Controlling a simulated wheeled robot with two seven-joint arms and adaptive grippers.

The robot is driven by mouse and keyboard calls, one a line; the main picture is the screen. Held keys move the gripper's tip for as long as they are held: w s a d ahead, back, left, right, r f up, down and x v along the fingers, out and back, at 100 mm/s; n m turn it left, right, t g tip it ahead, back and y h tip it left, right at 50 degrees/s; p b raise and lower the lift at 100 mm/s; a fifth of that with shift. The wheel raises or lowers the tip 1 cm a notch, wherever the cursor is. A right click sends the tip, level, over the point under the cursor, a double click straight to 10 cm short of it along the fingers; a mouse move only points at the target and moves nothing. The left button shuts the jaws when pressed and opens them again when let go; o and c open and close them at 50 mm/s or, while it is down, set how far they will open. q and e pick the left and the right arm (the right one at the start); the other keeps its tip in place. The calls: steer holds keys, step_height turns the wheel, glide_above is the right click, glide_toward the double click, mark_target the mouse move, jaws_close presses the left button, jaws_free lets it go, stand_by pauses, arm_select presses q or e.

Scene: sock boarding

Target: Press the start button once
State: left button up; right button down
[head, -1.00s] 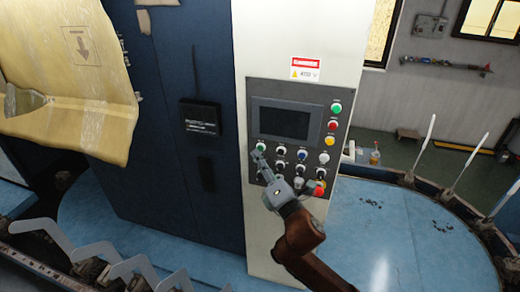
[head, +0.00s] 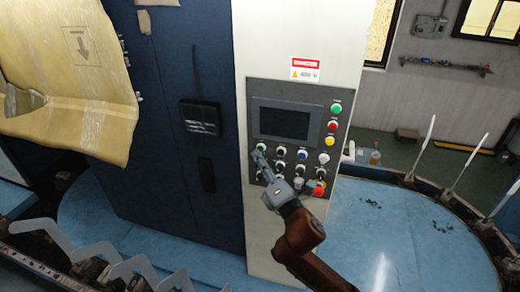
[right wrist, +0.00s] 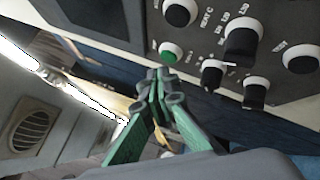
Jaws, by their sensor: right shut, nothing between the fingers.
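A grey control panel (head: 293,128) is on the front of the white machine column. A green button (head: 261,147) sits at its left, below the dark screen; it also shows in the right wrist view (right wrist: 171,52). Another green button (head: 336,108) is at the panel's upper right. I cannot read a start label on either. My right gripper (head: 259,157) is shut and empty, its tips just below the left green button. In the right wrist view the closed fingertips (right wrist: 161,76) are close to that button; I cannot tell whether they touch it. My left gripper is not in view.
Black knobs and other buttons sit close beside the green one, with a red button (head: 319,188) at the panel's lower right. Yellowish sheeting (head: 75,75) hangs at the left. Metal boards (head: 60,240) stand along the blue round platform (head: 405,225).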

steer(key=shift+w+d, duration=0.1)
steer(key=shift+w, duration=0.2)
steer(key=shift+w+d, duration=0.15)
steer(key=shift+w, duration=0.3)
stand_by(0.6)
steer(key=shift+s, duration=0.2)
steer(key=shift+s+a+p, duration=0.25)
steer(key=shift+s+p, duration=0.2)
steer(key=shift+s, duration=0.2)
steer(key=s, duration=0.1)
steer(key=s+a+p, duration=0.1)
steer(key=s, duration=0.2)
steer(key=shift+s+a, duration=0.3)
steer(key=shift+s, duration=0.1)
stand_by(0.8)
